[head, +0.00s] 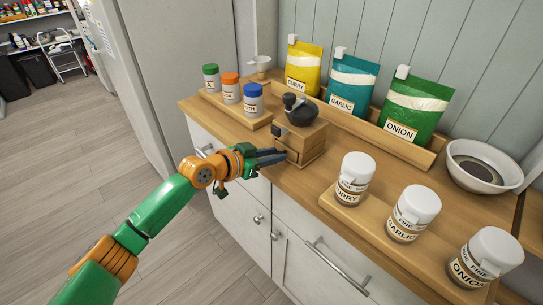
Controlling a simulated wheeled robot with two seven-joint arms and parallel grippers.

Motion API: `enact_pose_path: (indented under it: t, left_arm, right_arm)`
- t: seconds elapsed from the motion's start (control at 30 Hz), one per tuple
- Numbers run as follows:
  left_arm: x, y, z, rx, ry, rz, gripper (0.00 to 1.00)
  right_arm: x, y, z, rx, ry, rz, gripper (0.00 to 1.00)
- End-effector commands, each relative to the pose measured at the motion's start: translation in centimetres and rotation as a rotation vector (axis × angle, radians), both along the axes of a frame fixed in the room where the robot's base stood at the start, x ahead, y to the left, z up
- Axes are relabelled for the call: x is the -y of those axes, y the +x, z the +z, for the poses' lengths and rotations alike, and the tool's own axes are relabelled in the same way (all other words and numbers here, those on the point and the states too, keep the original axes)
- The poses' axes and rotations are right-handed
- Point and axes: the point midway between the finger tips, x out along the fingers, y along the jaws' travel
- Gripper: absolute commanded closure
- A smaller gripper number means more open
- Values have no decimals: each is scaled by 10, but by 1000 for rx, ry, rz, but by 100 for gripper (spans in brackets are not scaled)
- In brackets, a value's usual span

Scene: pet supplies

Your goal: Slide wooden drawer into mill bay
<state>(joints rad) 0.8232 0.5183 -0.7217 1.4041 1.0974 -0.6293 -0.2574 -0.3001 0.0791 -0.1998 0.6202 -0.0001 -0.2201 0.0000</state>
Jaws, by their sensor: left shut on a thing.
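The wooden mill (309,132) stands on the counter, with a dark metal bowl and crank on its top. The wooden drawer (293,156) is low on the mill's left-hand face, at its bay. My left gripper (279,156) reaches in from the left, with its dark fingers shut at the drawer's front. The fingers hide part of that front, and I cannot tell how far the drawer is in the bay. My right gripper is not in view.
Jars with green, orange and blue lids stand on a wooden tray (232,118) behind my gripper. White-lidded jars stand on a board (375,222) at the right. Curry, garlic and onion pouches line a rack (392,143) behind. A white bowl (484,185) sits far right.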

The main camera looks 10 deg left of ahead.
Motion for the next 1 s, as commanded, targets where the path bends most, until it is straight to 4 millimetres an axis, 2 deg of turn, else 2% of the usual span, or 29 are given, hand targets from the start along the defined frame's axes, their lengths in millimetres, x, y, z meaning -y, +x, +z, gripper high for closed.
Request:
enact_pose_path:
  t: [0.03, 0.07, 0.1, 0.17, 0.2, 0.5, 0.8, 1.0]
  left_arm:
    - [0, 0, 0, 0, 0, 0, 100]
    - [0, 0, 0, 0, 0, 0, 66]
    - [0, 0, 0, 0, 0, 0, 55]
    - [0, 0, 0, 0, 0, 0, 39]
    - [0, 0, 0, 0, 0, 0, 36]
    - [-3, -3, 1, -1, 0, 1, 36]
    - [-35, -42, 20, 2, 2, 2, 36]
    - [-41, -52, 26, -2, -1, 1, 36]
  right_arm:
    - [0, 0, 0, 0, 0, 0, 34]
    - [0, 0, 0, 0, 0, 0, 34]
    - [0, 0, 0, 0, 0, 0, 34]
    - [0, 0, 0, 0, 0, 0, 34]
    - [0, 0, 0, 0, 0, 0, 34]
    - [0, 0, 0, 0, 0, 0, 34]
    - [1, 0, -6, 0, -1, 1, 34]
    - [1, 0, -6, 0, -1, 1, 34]
